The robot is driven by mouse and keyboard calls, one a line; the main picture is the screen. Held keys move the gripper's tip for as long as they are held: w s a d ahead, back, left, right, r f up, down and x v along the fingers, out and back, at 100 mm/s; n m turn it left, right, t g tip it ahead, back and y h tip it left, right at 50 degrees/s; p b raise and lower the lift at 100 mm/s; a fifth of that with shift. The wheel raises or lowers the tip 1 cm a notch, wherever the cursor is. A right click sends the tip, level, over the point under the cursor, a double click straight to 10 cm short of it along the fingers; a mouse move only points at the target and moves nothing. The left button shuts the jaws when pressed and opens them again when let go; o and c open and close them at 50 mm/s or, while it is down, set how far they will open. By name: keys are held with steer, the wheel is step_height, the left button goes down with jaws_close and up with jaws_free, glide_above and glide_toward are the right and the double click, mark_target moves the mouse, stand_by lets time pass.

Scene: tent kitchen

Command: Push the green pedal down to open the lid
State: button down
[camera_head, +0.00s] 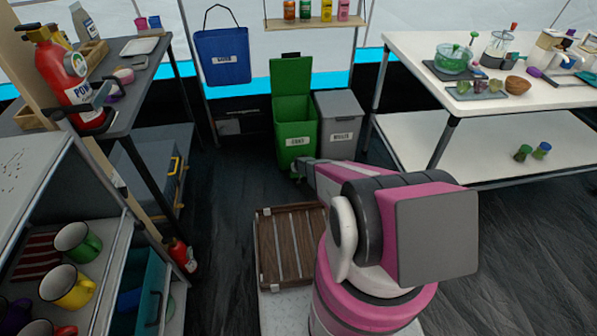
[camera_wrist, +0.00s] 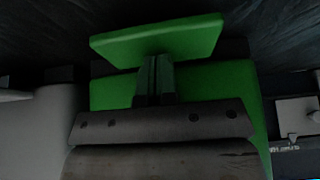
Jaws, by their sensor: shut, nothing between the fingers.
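The green bin (camera_head: 296,125) stands on the floor at the back centre, and its green lid (camera_head: 291,76) is raised open. The green pedal (camera_wrist: 160,38) is a flat plate in the wrist view; in the head view only a small green part (camera_head: 296,177) shows at the bin's foot. My gripper (camera_wrist: 155,66) is shut and empty. Its fingertips overlap the pedal's edge in the wrist view; whether they press on it is hard to tell. In the head view my arm largely hides the pedal.
A grey bin (camera_head: 340,125) stands directly right of the green one. A wooden slatted box (camera_head: 290,245) lies in front. A white table (camera_head: 480,75) is on the right, and shelves with mugs (camera_head: 70,288) are at left.

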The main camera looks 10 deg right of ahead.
steer(key=shift+r, duration=3.5)
steer(key=s+r+g, duration=0.3)
steer(key=s+r, duration=1.5)
steer(key=r, duration=0.4)
steer(key=s+r+g, duration=0.2)
steer(key=s+r, duration=1.6)
steer(key=r, duration=0.4)
steer(key=shift+s+r+g, duration=0.35)
steer(key=shift+r+g, duration=0.05)
